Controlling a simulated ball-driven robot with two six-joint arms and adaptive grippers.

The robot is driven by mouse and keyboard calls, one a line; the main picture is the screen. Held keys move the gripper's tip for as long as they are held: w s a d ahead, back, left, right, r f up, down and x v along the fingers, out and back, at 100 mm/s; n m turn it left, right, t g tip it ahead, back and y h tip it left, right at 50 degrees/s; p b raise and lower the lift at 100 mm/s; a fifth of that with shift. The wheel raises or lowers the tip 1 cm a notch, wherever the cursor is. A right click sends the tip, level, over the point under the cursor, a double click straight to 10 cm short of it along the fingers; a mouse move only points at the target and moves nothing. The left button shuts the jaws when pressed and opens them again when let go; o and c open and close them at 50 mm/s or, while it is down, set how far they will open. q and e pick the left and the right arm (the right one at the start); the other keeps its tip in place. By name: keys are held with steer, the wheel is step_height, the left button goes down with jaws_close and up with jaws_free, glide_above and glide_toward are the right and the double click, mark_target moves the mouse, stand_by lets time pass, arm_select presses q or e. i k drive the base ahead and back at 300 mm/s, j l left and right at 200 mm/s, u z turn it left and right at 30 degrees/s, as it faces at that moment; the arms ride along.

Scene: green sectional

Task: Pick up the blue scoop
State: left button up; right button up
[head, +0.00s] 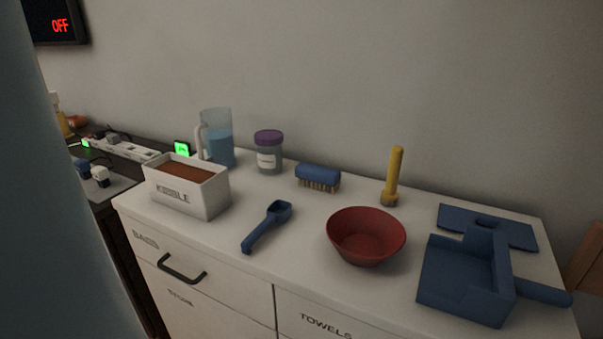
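The blue scoop (267,226) lies on the white cabinet top (300,205), between the kibble box and the red bowl. Its cup end points to the back right and its handle comes toward the front edge. Nothing is touching it that I can see. Neither of my grippers shows in the head view.
A white kibble box (188,196) stands left of the scoop, a red bowl (366,236) right. Behind are a blue-filled pitcher (219,145), purple-lidded jar (268,153), blue brush (318,177) and yellow-handled tool (394,177). A blue dustpan (466,275) lies at the right.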

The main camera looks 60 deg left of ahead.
mark_target(280, 211)
steer(key=u, duration=2)
